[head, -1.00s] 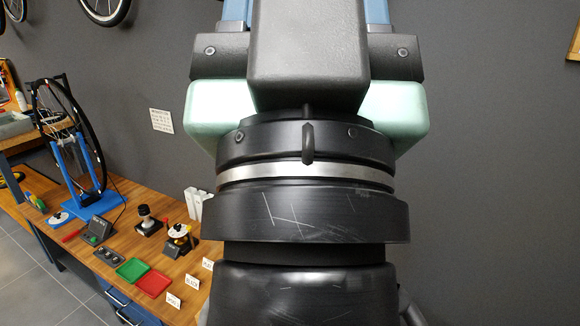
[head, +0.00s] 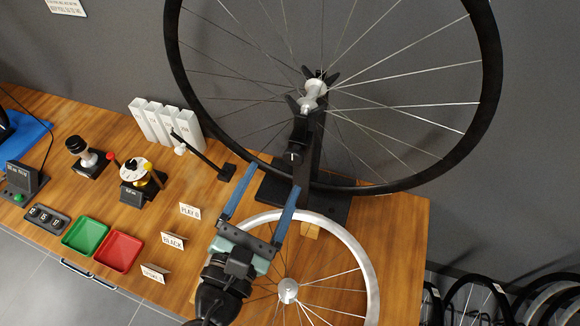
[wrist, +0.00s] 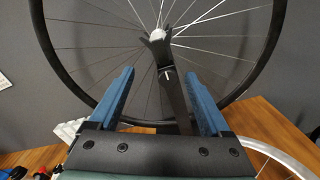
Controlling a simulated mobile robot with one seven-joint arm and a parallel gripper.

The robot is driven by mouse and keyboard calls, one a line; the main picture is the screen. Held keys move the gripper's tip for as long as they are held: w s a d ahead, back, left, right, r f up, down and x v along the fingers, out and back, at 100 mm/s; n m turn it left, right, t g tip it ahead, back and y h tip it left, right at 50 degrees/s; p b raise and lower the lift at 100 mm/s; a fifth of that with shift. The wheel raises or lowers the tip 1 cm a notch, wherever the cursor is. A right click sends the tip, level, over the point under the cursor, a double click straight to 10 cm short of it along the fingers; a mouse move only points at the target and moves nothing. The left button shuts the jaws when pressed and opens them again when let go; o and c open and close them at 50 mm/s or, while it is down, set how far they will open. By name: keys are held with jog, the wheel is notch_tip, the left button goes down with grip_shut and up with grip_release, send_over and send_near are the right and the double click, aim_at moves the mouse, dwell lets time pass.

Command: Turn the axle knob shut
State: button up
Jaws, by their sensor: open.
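A large black-rimmed wheel (head: 487,100) stands upright in a dark stand (head: 312,140). Its silver hub (head: 313,90) sits between the forked arms at the stand's top. A small dark knob-like part with a white mark (head: 293,156) is on the front of the stand; I take it for the axle knob. The mark also shows in the wrist view (wrist: 167,76). My gripper (head: 273,178) is open and empty, its two blue fingers pointing at the stand. In the wrist view, my gripper (wrist: 158,74) has the stand's post between its fingers in the picture; contact cannot be told.
A silver-rimmed wheel (head: 372,270) lies on the wooden table (head: 405,225) beside my arm. A black lever arm with a white tip (head: 205,155), white boxes (head: 160,122), a dial gauge (head: 135,172), and green (head: 86,236) and red (head: 118,250) trays are left. More wheels stand lower right.

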aim_at(293, 161)
jog(key=s+f+n, duration=0.3)
jog(key=f+n, duration=0.2)
jog(key=x, duration=0.8)
jog(key=a+x, duration=0.1)
jog(key=x, duration=0.3)
jog(key=shift+w+d, duration=0.1)
jog(key=shift+w, duration=0.15)
grip_shut()
